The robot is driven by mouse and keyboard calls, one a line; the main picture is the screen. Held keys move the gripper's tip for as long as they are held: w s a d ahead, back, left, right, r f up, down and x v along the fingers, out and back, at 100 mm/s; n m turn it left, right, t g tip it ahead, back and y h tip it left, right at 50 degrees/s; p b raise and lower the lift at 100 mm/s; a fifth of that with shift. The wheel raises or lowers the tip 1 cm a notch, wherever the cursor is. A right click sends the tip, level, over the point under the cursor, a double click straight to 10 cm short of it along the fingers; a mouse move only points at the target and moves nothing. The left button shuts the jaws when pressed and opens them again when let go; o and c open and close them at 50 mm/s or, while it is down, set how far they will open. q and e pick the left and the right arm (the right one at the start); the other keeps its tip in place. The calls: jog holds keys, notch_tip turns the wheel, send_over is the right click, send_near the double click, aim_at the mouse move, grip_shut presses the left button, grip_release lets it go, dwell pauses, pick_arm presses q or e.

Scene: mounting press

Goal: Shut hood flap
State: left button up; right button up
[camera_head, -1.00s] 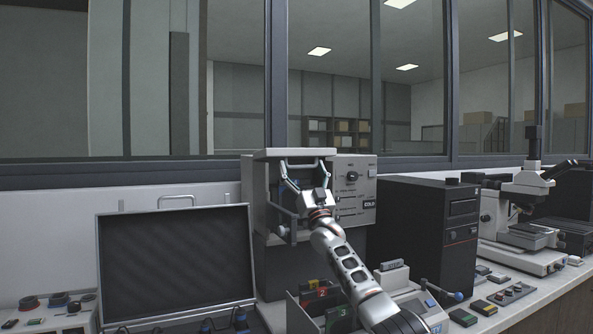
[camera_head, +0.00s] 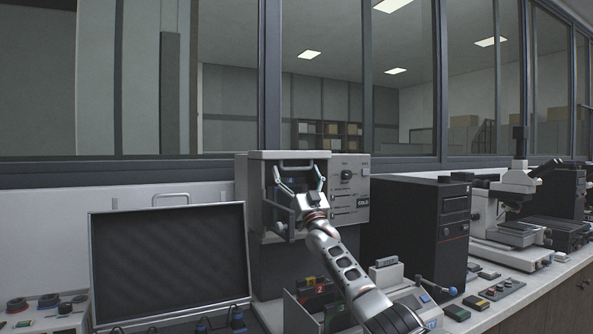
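The mounting press (camera_head: 350,205) is a light grey box with a control panel on its right side. Its hood flap (camera_head: 288,155) shows as a pale edge along the top front of the box. A dark recess with a metal frame lies below it, partly hidden by my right gripper. My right gripper (camera_head: 300,170) is in front of this opening with its two fingers spread apart, tips just under the flap's edge. I cannot tell whether they touch it. Nothing shows between the fingers. My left gripper is out of view.
An open case with a dark padded lid (camera_head: 170,262) stands on the left. A tray with coloured blocks (camera_head: 305,312) lies below my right arm. A black tower unit (camera_head: 418,230) and a microscope (camera_head: 515,205) stand to the right. Windows line the back.

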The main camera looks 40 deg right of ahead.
aim_at(299, 155)
jog(key=shift+w, duration=0.1)
jog(key=shift+s+r+h, duration=0.2)
jog(key=shift+r+h, duration=0.1)
jog(key=shift+r, duration=0.4)
jog(key=r, duration=0.8)
jog(key=shift+w+r, duration=0.2)
jog(key=shift+r, duration=0.05)
jog(key=shift+s+a+f, duration=0.1)
jog(key=shift+s+f, duration=0.1)
jog(key=shift+f, duration=0.55)
jog(key=shift+s+f, duration=0.15)
jog(key=shift+f, duration=0.55)
notch_tip(299, 155, down, 6)
jog(key=s, duration=0.1)
jog(key=shift+s+a, duration=0.15)
jog(key=shift+a, duration=0.05)
jog(key=shift+r, duration=0.1)
